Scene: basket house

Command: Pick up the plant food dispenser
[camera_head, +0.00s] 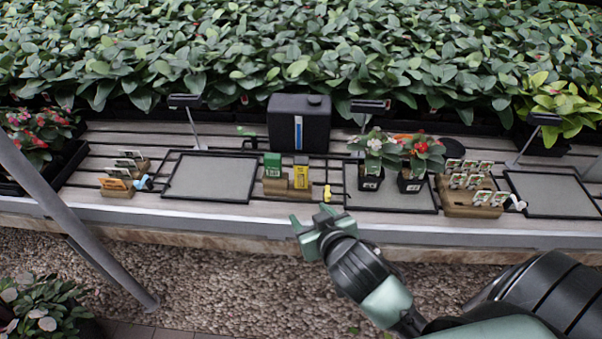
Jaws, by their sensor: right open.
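Several things here could be the plant food dispenser, and no label is legible. A green box (272,165) and a yellow box (301,172) stand upright in a wooden holder (274,187) at the middle of the bench. A small yellow item (327,194) is just right of the holder. A large black container (299,124) with a blue and white strip stands behind them. My right gripper (308,221) is open and empty. It appears in front of the bench edge, just below the holder and the yellow item. My left gripper is out of view.
The slatted bench (130,225) carries grey framed mats (210,178) and two potted flowers (411,181). Wooden label holders (117,190) stand left and right (470,208). Dense leafy plants fill the back. A grey post (70,225) crosses the left; gravel (200,275) lies below.

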